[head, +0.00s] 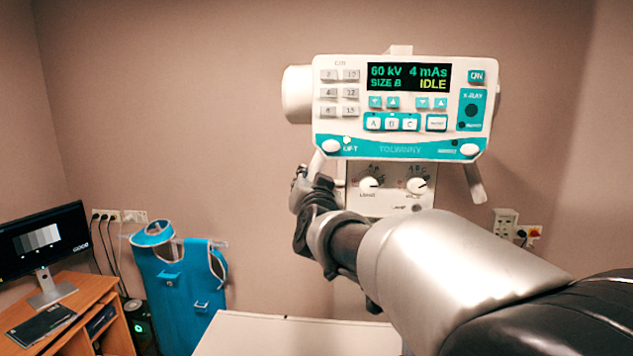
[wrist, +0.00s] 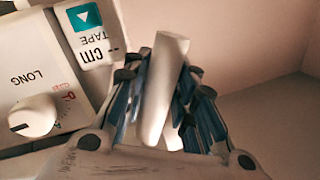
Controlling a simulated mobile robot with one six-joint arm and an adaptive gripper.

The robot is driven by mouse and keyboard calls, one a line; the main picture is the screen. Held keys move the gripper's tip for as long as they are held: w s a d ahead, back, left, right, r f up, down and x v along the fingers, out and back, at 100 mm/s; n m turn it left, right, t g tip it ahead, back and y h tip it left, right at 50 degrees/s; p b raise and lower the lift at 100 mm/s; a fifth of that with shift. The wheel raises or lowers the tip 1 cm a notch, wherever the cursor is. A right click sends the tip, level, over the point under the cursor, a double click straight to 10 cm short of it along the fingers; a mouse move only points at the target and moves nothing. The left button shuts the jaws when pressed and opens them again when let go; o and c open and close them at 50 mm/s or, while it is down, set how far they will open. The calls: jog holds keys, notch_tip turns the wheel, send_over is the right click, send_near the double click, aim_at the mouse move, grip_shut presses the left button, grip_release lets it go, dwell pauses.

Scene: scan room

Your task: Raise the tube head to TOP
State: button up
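The tube head (head: 345,128) is a white and teal unit with a control panel. Its display (head: 409,77) reads 60 kV, 4 mAs, SIZE B and IDLE. A white handle (head: 475,183) hangs below it at the right. My gripper (head: 300,190) is below its left corner, with the fingertips partly hidden. In the wrist view a white handle bar (wrist: 163,85) stands between the fingers of my gripper (wrist: 165,100), with pads close against both sides; it looks shut on the bar. A tape window marked cm (wrist: 95,50) and a dial (wrist: 32,117) marked LONG are beside it.
A pale table top (head: 290,335) lies below the tube head. A blue apron (head: 175,285) hangs on the wall at the left. A desk (head: 80,300) with a monitor (head: 42,240) is at far left. Wall sockets (head: 505,223) are at right. Wall space above the tube head looks clear.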

jog(key=shift+o, duration=0.6)
jog(key=shift+s+r, duration=0.1)
jog(key=s+d, duration=0.2)
jog(key=s, duration=0.9)
jog(key=shift+s, duration=0.4)
jog(key=shift+d, duration=0.1)
